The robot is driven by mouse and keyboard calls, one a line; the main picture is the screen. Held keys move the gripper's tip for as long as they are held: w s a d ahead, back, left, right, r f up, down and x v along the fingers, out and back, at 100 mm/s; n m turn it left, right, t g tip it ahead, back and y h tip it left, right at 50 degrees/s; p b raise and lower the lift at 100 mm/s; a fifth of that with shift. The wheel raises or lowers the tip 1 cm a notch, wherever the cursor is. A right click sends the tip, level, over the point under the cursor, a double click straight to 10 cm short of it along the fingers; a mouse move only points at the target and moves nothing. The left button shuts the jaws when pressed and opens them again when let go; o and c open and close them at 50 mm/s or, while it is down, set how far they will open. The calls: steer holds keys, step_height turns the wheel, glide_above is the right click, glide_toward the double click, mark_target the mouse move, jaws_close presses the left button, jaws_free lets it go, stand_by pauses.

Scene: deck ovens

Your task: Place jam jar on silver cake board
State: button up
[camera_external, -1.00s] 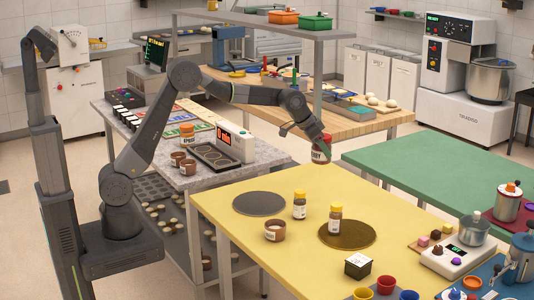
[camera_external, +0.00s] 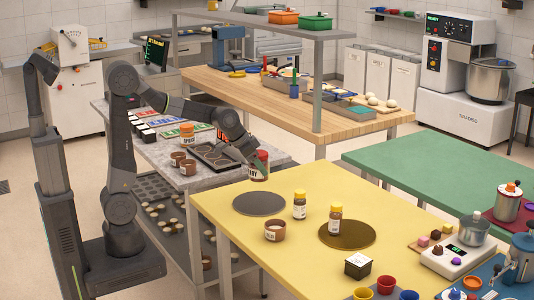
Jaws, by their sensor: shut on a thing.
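The jam jar (camera_external: 260,167), dark red with a pale label and a red lid, is in my gripper (camera_external: 253,151). My gripper is shut on it near its top. The jar is held at the back left edge of the yellow table, behind the silver cake board. The silver cake board (camera_external: 259,203) is a grey disc lying flat and bare on the yellow table (camera_external: 230,226). Whether the jar touches anything below cannot be told.
A gold cake board (camera_external: 347,235) with a small brown jar (camera_external: 335,217) on it lies to the right. Another small jar (camera_external: 299,205) and a brown pot (camera_external: 275,231) stand near the silver board. A grey counter (camera_external: 180,181) is behind left.

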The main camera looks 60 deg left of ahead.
step_height(320, 180, down, 9)
steer(key=shift+w+r+b, duration=0.1)
steer(key=shift+r+b, duration=0.05)
steer(key=shift+b, duration=0.4)
steer(key=shift+f, duration=0.2)
steer(key=o, duration=1.3)
steer(key=shift+r, duration=0.1)
steer(key=shift+r, duration=0.2)
steer(key=p+v, duration=0.1)
steer(key=v, duration=1)
steer(key=shift+s+r, duration=0.25)
steer(key=shift+s, duration=0.1)
steer(key=shift+a, duration=0.1)
